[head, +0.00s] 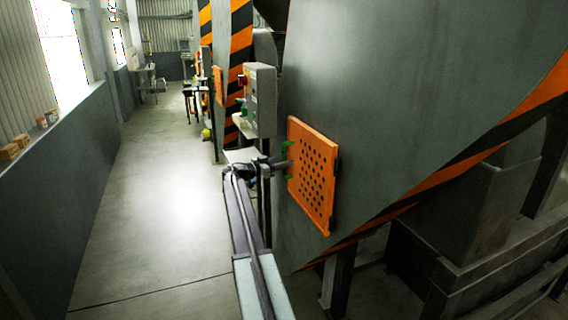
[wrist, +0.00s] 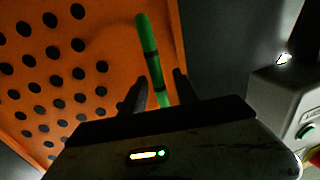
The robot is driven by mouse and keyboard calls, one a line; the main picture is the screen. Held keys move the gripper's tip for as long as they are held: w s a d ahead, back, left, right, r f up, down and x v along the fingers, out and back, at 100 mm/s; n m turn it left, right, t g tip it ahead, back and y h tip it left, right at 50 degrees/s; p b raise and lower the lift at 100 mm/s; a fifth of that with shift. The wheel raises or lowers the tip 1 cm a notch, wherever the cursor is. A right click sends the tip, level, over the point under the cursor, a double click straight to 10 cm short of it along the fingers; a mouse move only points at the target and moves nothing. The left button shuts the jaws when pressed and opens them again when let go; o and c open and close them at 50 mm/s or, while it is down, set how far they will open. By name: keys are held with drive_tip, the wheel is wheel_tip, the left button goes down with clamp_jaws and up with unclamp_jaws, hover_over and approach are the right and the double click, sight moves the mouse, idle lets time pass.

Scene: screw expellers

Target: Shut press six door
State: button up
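An orange door (head: 318,172) with several rows of round holes is on the side of the large grey press (head: 400,90). Its left edge, which carries a green handle (head: 290,147), faces me. I cannot tell how far the door stands from the press body. My gripper (head: 284,168) is at the handle, at the door's left edge. In the wrist view, the orange door (wrist: 75,65) fills the left, and the green handle (wrist: 150,48) runs down between my two dark fingers (wrist: 160,88). The fingers are apart, with a visible gap beside the handle. The handle's lower end is hidden by my gripper.
A grey control box (head: 261,98) with a red button stands just left of the door; a grey box with a green button (wrist: 300,115) shows at right in the wrist view. A clear walkway (head: 150,220) runs along the left, beside a low wall (head: 60,190).

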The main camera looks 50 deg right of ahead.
drive_tip(key=v, duration=0.7)
drive_tip(key=shift+a, duration=0.15)
drive_tip(key=w+a+r+n+t+p, duration=0.1)
drive_tip(key=w+a+r+t+p, duration=0.1)
drive_tip(key=w+a, duration=0.55)
drive_tip(key=a+f+n+t+y+p, duration=0.2)
drive_tip(key=a+t+p, duration=0.1)
drive_tip(key=a, duration=1.2)
drive_tip(key=s+a+f+n+y+p, duration=0.1)
drive_tip(key=s+a+f+n+y, duration=0.4)
drive_tip(key=a, duration=0.9)
drive_tip(key=s+a+f+n+y+p, duration=0.1)
drive_tip(key=s+a+f+n+y, duration=0.4)
drive_tip(key=a, duration=0.9)
drive_tip(key=s+a+f+n+y+p, duration=0.1)
drive_tip(key=s+a+f+n+y, duration=0.4)
drive_tip(key=s+a+n, duration=0.3)
drive_tip(key=shift+s+a+f+n+t, duration=0.35)
drive_tip(key=shift+s+a, duration=1.45)
drive_tip(key=shift+a, duration=1.5)
